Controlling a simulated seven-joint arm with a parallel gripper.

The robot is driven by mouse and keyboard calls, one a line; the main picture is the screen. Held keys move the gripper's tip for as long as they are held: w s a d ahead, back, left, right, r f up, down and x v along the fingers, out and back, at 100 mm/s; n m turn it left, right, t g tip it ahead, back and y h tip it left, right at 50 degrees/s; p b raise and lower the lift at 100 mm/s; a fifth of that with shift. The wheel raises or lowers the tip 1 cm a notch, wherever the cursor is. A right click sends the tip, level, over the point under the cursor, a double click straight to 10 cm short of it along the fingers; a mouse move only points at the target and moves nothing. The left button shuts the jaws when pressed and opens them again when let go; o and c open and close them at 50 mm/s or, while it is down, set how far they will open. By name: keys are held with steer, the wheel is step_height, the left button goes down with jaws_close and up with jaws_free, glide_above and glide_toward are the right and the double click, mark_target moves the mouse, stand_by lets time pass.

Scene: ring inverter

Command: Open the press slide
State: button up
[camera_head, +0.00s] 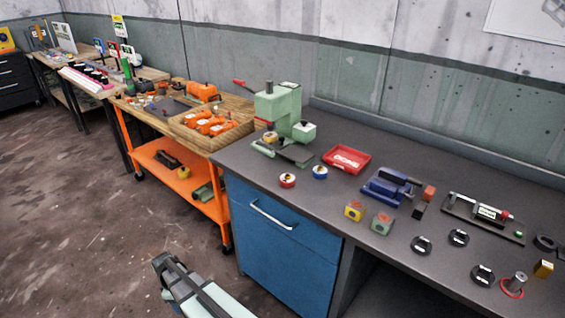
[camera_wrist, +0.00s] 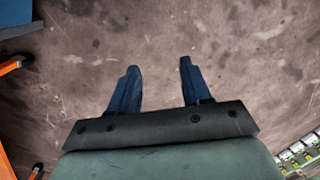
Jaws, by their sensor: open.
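The press (camera_head: 278,108) is a light green machine with a red-tipped lever, standing at the left end of the dark workbench. Its slide seems to be the flat dark plate (camera_head: 294,153) at its base; I cannot tell how far it is pulled out. A yellowish round part (camera_head: 270,137) sits at the press base. My gripper (camera_wrist: 156,80) is open and empty above the bare floor in the wrist view, its two dark blue fingers apart. In the head view, part of my arm shows at the bottom, in front of the blue cabinet and well away from the press.
A red tray (camera_head: 346,160) lies right of the press. Red (camera_head: 287,180) and blue (camera_head: 320,172) round parts sit in front of it. A blue fixture (camera_head: 388,187), small blocks and black discs lie farther right. An orange cart (camera_head: 172,165) stands left of the workbench (camera_head: 335,215). Floor in front is clear.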

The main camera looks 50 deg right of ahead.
steer(key=w+d+r+n+t, duration=0.25)
steer(key=w+d+r, duration=0.35)
steer(key=w+r, duration=0.65)
steer(key=w+d+r+n+t, duration=0.25)
steer(key=w+d+r, duration=0.25)
steer(key=w+r, duration=0.7)
steer(key=d+r+h, duration=0.1)
steer(key=d+r, duration=0.6)
steer(key=d, duration=0.1)
steer(key=s+d+r+m+g, duration=0.1)
steer(key=s+d+r, duration=0.6)
steer(key=d, duration=0.4)
steer(key=s+d+r+m+g+h, duration=0.15)
steer(key=s+d+r, duration=0.25)
steer(key=s+d, duration=0.65)
steer(key=s+d+r+m+g, duration=0.1)
steer(key=s+d+r+m, duration=0.1)
steer(key=s+d+r, duration=0.75)
steer(key=m+t+y, duration=0.5)
steer(key=t, duration=0.4)
glide_toward(282, 138)
steer(key=shift+g, duration=0.25)
steer(key=x, duration=1)
steer(key=shift+w+d, duration=0.25)
